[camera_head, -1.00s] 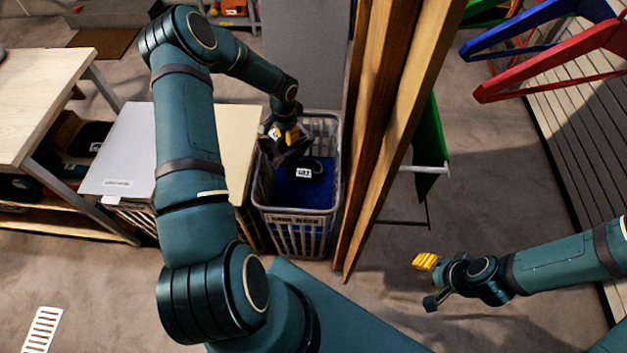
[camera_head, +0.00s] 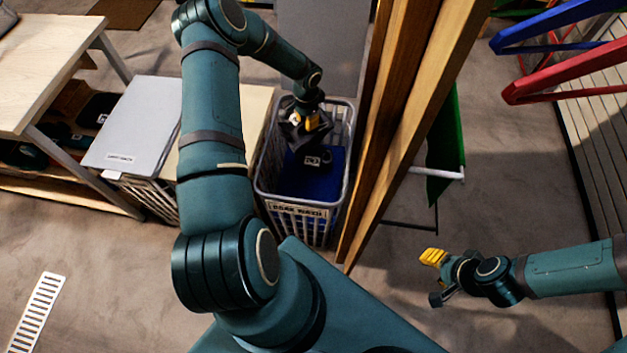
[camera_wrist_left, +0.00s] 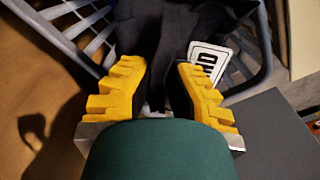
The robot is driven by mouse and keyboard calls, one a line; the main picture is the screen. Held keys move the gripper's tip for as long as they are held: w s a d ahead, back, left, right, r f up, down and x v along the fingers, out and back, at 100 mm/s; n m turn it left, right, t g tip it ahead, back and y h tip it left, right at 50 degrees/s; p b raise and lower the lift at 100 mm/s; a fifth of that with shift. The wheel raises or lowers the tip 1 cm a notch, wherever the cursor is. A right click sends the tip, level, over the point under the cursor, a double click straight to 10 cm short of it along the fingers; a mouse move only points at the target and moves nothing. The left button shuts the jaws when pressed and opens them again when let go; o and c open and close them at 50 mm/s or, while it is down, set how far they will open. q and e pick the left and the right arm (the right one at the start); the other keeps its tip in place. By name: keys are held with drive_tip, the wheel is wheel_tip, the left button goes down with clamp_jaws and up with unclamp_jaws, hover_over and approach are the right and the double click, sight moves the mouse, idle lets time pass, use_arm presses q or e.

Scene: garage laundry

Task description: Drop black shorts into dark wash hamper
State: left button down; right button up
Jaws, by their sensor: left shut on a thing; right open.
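The dark wash hamper (camera_head: 298,212) is a grey plastic basket with a "dark wash" label and blue inside, standing at the centre of the head view. My left gripper (camera_head: 306,122) is over the hamper's opening, shut on the black shorts (camera_head: 308,145), which hang down inside the rim with a white tag showing. In the left wrist view the yellow fingers (camera_wrist_left: 160,95) pinch the dark cloth (camera_wrist_left: 165,35), and the hamper's grey slats (camera_wrist_left: 90,30) show behind it. How low the shorts reach is unclear. My right gripper (camera_head: 433,275) is open and empty, above the floor at right.
Wooden posts (camera_head: 415,120) stand close to the hamper's right side. A lidded basket with a light grey lid (camera_head: 135,125) stands left of it. A wooden bench (camera_head: 45,60) is at far left. Blue (camera_head: 560,25) and red (camera_head: 570,75) frames are at upper right.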

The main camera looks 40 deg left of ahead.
use_arm(q)
drive_tip(key=shift+f, duration=0.35)
drive_tip(key=c, duration=1)
unclamp_jaws()
drive_tip(key=shift+r, duration=0.1)
wheel_tip(320, 180, up, 12)
